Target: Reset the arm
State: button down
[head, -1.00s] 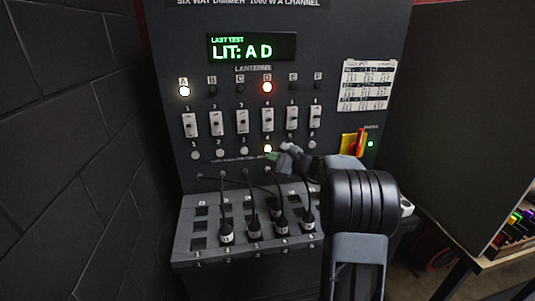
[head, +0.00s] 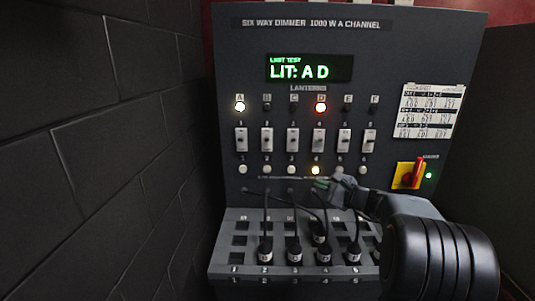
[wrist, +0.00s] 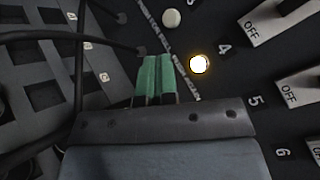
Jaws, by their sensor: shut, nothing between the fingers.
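My gripper (head: 322,184) is in front of the dimmer panel (head: 350,45), just below the lit button 4 (head: 316,170). In the wrist view its two green fingertips (wrist: 158,80) are shut together with nothing between them. The glowing button 4 (wrist: 199,64) is just to their right there, with a visible gap. My arm reaches in from the lower right of the head view. The display (head: 310,68) reads "LAST TEST LIT: A D".
A sloped patch board (head: 222,262) with several black plugs and cables sits below the panel. A red and yellow switch (head: 409,175) and a paper chart (head: 430,111) are at right. A black block wall (head: 110,150) stands close on the left.

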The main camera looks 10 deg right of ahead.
jog(key=s+a+f+n+g+h, duration=0.1)
jog(key=s+a+f+n+g, duration=0.3)
jog(key=s+a, duration=0.3)
jog(key=s+a+f+n+g+h, duration=0.1)
jog(key=s+a+f+n+g, duration=0.1)
jog(key=s+a+n+g, duration=0.4)
jog(key=s+f+n+h, duration=0.2)
jog(key=s+n+h, duration=0.2)
jog(key=s, duration=0.3)
jog(key=s+d+f+n+h, duration=0.1)
jog(key=s+f+n+h, duration=0.1)
jog(key=s+n, duration=0.3)
jog(key=shift+s+f+h, duration=0.25)
jog(key=shift+s+h, duration=0.65)
jog(key=shift+d, duration=0.1)
